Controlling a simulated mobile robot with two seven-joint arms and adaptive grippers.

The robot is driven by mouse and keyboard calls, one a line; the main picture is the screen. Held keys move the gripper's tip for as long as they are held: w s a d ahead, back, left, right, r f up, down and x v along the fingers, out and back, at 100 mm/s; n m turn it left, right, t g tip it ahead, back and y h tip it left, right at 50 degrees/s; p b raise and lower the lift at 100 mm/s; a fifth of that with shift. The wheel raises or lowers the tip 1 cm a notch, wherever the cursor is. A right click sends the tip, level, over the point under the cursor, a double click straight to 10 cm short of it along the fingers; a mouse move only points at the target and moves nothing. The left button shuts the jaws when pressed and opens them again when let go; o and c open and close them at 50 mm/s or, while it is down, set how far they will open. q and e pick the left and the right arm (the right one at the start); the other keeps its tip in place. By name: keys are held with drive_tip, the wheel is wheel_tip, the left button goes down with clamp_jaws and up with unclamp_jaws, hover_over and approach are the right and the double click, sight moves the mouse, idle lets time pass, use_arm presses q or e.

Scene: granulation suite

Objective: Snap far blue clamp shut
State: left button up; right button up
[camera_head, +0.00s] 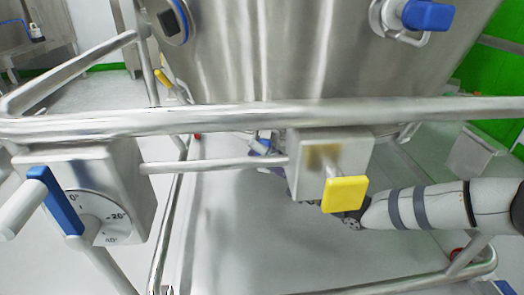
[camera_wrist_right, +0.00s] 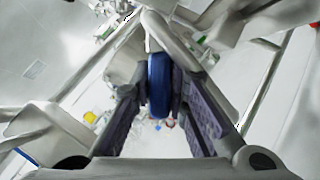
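A blue clamp handle (camera_wrist_right: 159,85) stands between the two fingers of my right gripper (camera_wrist_right: 156,88) in the right wrist view. The fingers are spread with the handle between them; a narrow gap shows at its left side, and the right finger is very close to it. In the head view, a small blue part (camera_head: 264,147) shows low under the steel vessel, just behind the rail. My right arm reaches in from the right, and its gripper (camera_head: 277,168) is mostly hidden behind a steel box. My left gripper is not in view.
The steel vessel (camera_head: 260,60) fills the top, with another blue clamp (camera_head: 428,15) at its upper right. A thick rail (camera_head: 230,115) crosses in front. A box with a yellow handle (camera_head: 344,194) and a dial box with a blue lever (camera_head: 55,200) stand before it.

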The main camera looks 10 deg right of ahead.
sight(260, 155)
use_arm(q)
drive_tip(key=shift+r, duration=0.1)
use_arm(e)
clamp_jaws()
